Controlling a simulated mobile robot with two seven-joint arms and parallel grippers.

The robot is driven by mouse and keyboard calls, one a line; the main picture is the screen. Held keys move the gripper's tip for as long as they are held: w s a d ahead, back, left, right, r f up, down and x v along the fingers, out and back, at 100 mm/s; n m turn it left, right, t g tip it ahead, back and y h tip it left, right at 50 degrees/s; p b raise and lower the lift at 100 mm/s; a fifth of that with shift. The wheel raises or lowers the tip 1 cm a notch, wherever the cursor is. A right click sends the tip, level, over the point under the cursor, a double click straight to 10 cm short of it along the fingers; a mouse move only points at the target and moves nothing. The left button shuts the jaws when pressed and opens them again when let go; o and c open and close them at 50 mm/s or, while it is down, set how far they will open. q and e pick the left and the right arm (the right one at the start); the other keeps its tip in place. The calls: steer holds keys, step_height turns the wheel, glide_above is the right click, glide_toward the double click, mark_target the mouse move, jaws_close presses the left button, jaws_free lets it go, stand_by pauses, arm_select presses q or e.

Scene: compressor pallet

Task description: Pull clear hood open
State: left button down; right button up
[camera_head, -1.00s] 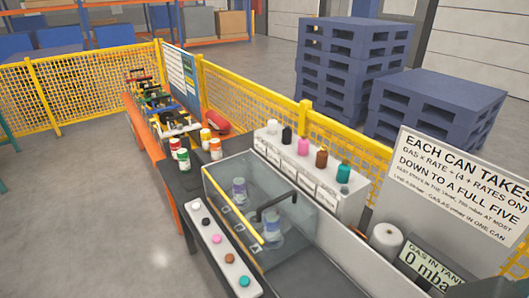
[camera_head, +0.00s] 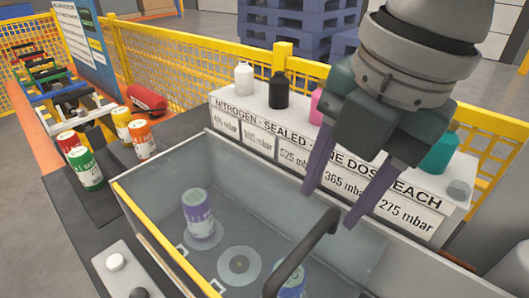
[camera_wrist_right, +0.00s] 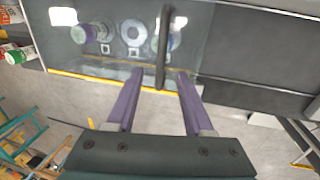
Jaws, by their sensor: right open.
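The clear hood (camera_head: 150,228) is a see-through box with a yellow front edge, standing over a dark bench. Its black bar handle (camera_head: 303,253) crosses the right part of the hood. In the right wrist view the handle (camera_wrist_right: 164,45) runs down to between my fingertips. My right gripper (camera_head: 333,207) is open, its two purple fingers pointing down above the handle; it also shows in the right wrist view (camera_wrist_right: 155,78). I cannot tell whether the fingers touch the handle. My left gripper is not in view.
A white nitrogen rack (camera_head: 258,140) with several coloured bottles stands behind the hood. Red, green, yellow and orange-labelled cans (camera_head: 88,168) stand at the left. A white button panel (camera_head: 125,270) lies in front. Yellow mesh fence (camera_head: 185,68) borders the back.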

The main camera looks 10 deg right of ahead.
mark_target(308, 243)
steer(key=f, duration=0.5)
steer(key=a+f, duration=0.1)
steer(key=f, duration=0.1)
steer(key=shift+w+f, duration=0.2)
steer(key=shift+w, duration=0.05)
steer(key=shift+w+f, duration=0.2)
steer(key=shift+f, duration=0.4)
jaws_close()
stand_by(0.6)
